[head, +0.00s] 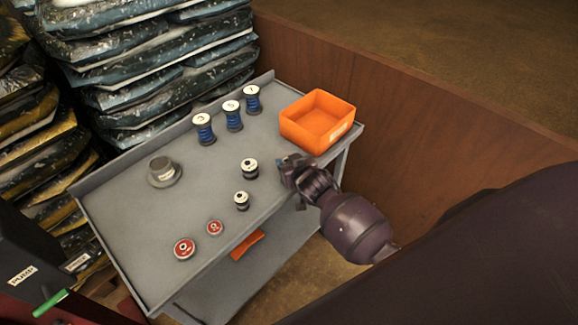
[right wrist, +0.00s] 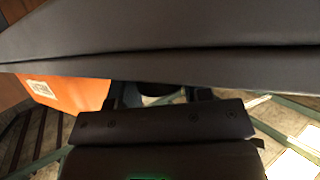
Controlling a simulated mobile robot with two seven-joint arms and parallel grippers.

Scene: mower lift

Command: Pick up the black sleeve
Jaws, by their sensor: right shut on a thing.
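My right gripper (head: 289,167) is over the right edge of the grey cart top, just in front of the orange bin. It is shut on a dark thing, mostly hidden by the fingers; its dark rounded part (right wrist: 157,89) shows between the jaws in the right wrist view. It looks like the black sleeve, but its full shape is hidden. Two small black pieces with white tops stand on the cart left of the gripper, one farther back (head: 250,168) and one nearer (head: 241,200). My left gripper is not in view.
The grey cart (head: 135,215) has a raised rim. On it are an orange bin (head: 318,120), several blue spools (head: 204,128), a grey flanged part (head: 163,171) and red discs (head: 185,248). Stacked bags (head: 150,60) stand behind; a wooden wall (head: 420,105) is at right.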

